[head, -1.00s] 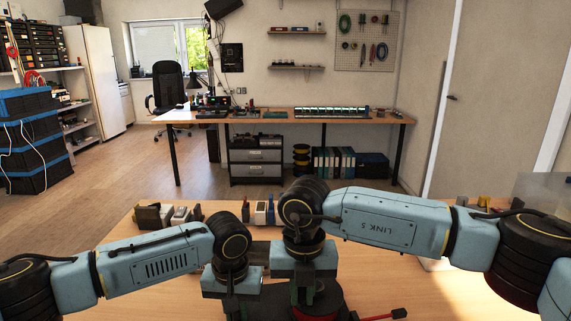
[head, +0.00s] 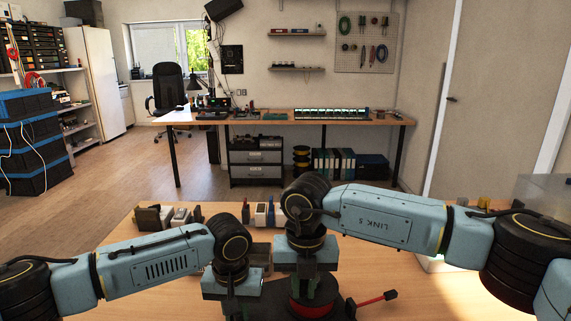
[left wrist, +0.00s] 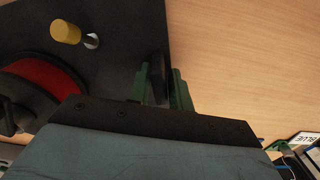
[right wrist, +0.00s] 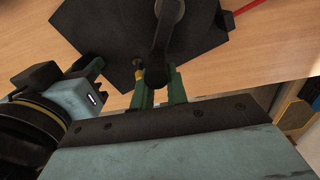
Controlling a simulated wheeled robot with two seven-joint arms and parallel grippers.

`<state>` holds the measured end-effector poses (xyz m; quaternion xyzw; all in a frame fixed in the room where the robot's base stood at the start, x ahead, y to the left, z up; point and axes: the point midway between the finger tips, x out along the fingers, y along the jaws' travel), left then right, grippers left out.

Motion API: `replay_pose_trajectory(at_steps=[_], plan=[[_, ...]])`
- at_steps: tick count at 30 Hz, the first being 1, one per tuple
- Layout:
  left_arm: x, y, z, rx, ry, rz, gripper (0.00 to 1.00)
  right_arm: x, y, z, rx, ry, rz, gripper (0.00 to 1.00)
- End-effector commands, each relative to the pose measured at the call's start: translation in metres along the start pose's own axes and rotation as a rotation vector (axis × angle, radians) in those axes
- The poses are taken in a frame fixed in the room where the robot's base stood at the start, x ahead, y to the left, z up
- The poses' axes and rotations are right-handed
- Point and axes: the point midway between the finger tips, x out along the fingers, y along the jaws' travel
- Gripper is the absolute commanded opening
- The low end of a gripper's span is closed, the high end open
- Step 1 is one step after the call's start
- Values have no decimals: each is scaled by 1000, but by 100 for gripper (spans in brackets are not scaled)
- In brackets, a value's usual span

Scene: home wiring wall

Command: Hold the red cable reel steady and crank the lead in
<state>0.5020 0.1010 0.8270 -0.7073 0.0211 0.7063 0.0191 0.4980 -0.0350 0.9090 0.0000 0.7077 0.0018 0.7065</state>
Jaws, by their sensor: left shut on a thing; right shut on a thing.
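The red cable reel (head: 312,310) sits on a black base plate (head: 265,300) at the table's front; my right gripper partly covers it. The red drum shows in the left wrist view (left wrist: 45,72), near a yellow knob (left wrist: 65,32). My left gripper (left wrist: 158,82) is shut on a dark upright part at the plate's edge. My right gripper (right wrist: 160,88) is above the reel, shut on the end of the black crank (right wrist: 165,35); its fingers hide the grip. The red lead (head: 374,300) sticks out to the right, with a dark end piece.
Several small boxes and parts (head: 170,216) stand along the table's back edge. A pale lit object (head: 440,264) is partly hidden behind my right arm. Bare tabletop (head: 420,300) lies right of the lead.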

Motion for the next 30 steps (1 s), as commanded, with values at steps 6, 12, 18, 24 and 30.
replay_pose_trajectory(at_steps=[6,12,18,24,30], plan=[[2,-3,1,2,-6,-7,0,-1,-6,7,9,-7,-6,0],[2,-2,2,4,-7,-7,0,-1,-8,9,11,-8,-6,0],[2,-2,2,4,-7,-7,0,-1,-15,15,10,-8,-6,0],[2,-2,2,6,-7,-6,0,-1,-14,15,9,-8,-5,18],[2,-1,2,4,-6,-5,0,0,-13,14,6,-5,-4,40]])
